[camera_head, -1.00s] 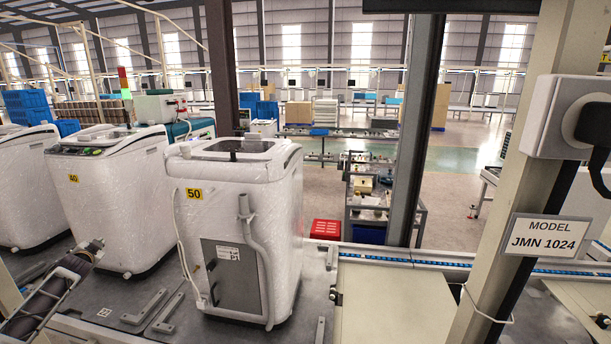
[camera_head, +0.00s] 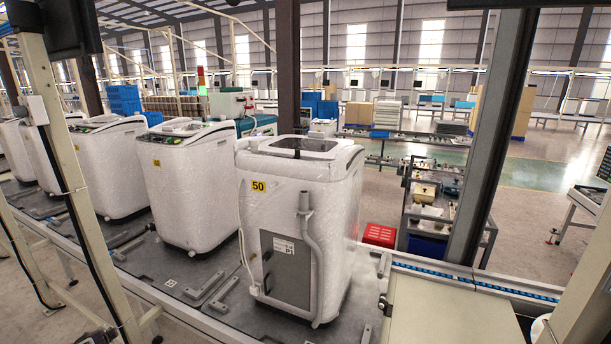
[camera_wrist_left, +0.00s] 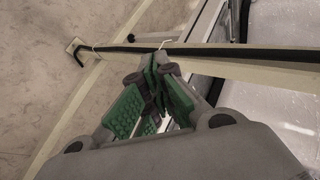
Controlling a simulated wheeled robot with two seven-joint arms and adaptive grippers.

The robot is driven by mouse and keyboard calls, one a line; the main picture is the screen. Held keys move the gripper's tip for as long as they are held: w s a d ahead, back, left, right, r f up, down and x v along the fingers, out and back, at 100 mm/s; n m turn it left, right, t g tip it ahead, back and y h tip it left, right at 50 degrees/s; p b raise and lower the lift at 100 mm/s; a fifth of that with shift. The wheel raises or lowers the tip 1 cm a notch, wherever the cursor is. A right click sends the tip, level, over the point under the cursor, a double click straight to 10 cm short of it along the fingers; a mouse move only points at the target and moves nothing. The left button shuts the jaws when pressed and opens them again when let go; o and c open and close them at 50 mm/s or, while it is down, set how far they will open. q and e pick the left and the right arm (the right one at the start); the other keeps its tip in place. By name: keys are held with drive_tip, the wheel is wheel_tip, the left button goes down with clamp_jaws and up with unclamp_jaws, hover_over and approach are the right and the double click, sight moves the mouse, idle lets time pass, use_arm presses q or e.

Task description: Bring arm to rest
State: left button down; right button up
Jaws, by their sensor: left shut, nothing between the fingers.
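My left gripper (camera_wrist_left: 158,70) fills the middle of the left wrist view. Its green-padded fingers come together at the tips and hold nothing. Below and behind the tips are a beige frame bar and a black cable (camera_wrist_left: 240,52), with the floor to the left; I cannot tell whether the tips touch the bar. In the head view only a small dark part, probably of my left arm, shows at the bottom left edge. My right arm and gripper are in neither view.
A white washing machine tagged 50 (camera_head: 300,190) stands on the dark conveyor (camera_head: 160,268), with several more to its left. A beige post (camera_head: 75,190) rises at the left. A beige panel (camera_head: 450,315) lies front right. A red crate (camera_head: 379,235) sits on the floor behind.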

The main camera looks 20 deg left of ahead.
use_arm(q)
drive_tip(key=s+a+f+m+g, duration=0.1)
drive_tip(key=s+f, duration=0.2)
drive_tip(key=s, duration=0.6)
drive_tip(key=s+a+f+g, duration=0.2)
drive_tip(key=s, duration=0.7)
drive_tip(key=s+d+f+n+h, duration=0.1)
drive_tip(key=s+d+f+h, duration=0.15)
drive_tip(key=d+f, duration=0.8)
drive_tip(key=s+d+f+h, duration=0.1)
drive_tip(key=s+d+f, duration=0.3)
drive_tip(key=d+f, duration=0.65)
drive_tip(key=s+d+f+n+h, duration=0.1)
drive_tip(key=d+f, duration=0.2)
drive_tip(key=d, duration=1.3)
drive_tip(key=s+d+f+h, duration=0.1)
drive_tip(key=d+f, duration=0.3)
drive_tip(key=d, duration=1.2)
drive_tip(key=s+d+f+n+g+h, duration=0.1)
drive_tip(key=d+f+h, duration=0.2)
drive_tip(key=d, duration=1.3)
drive_tip(key=shift+s+f+n, duration=0.2)
drive_tip(key=shift+f+n, duration=0.05)
drive_tip(key=shift+n, duration=0.05)
